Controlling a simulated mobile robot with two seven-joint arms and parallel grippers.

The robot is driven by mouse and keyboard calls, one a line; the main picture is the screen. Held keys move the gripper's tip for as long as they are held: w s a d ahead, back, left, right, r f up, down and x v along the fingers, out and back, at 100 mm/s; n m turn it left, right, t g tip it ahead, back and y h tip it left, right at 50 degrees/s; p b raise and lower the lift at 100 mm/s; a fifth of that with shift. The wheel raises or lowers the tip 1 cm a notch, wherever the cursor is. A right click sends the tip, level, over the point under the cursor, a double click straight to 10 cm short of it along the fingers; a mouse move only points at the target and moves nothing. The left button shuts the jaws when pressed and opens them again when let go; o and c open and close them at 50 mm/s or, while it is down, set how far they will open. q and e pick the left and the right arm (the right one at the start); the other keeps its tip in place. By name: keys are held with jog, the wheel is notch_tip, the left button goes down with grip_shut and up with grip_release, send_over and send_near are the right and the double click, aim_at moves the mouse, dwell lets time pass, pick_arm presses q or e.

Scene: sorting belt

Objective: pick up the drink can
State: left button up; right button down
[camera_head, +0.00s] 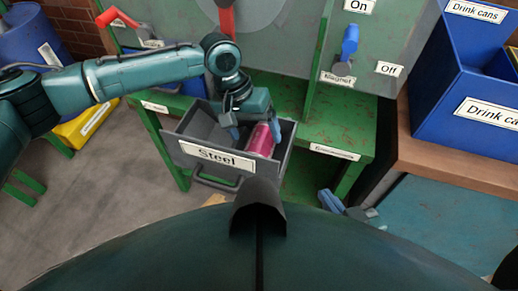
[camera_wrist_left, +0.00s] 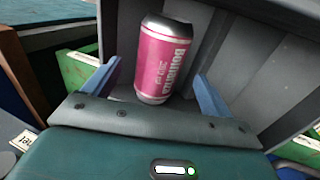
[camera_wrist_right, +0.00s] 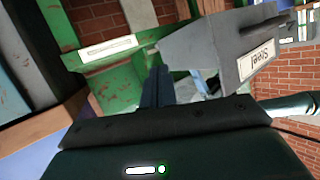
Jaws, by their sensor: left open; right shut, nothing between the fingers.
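A pink drink can (camera_head: 261,139) stands or leans in the right part of the grey drawer labelled Steel (camera_head: 190,150). My left gripper (camera_head: 255,130) is open above the drawer, its fingers reaching down on either side of the can. In the left wrist view the can (camera_wrist_left: 163,60) shows between the two blue fingers (camera_wrist_left: 155,88), with gaps to both. My right gripper (camera_head: 338,203) is low at the right of the drawer, outside it. In the right wrist view its fingers (camera_wrist_right: 158,85) are together and hold nothing, with the Steel drawer (camera_wrist_right: 240,55) beyond.
The drawer's grey walls stand close around the can. A green bench (camera_head: 335,125) is behind it. A blue Drink cans bin (camera_head: 465,90) stands at the right on a wooden-topped counter (camera_head: 440,155). A blue-handled Magnet lever (camera_head: 348,45) is on the grey panel.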

aim_at(256, 138)
pick_arm(q)
jog(key=x, duration=0.3)
jog(key=shift+d+f, duration=0.15)
jog(key=shift+f, duration=0.2)
jog(key=c, duration=1)
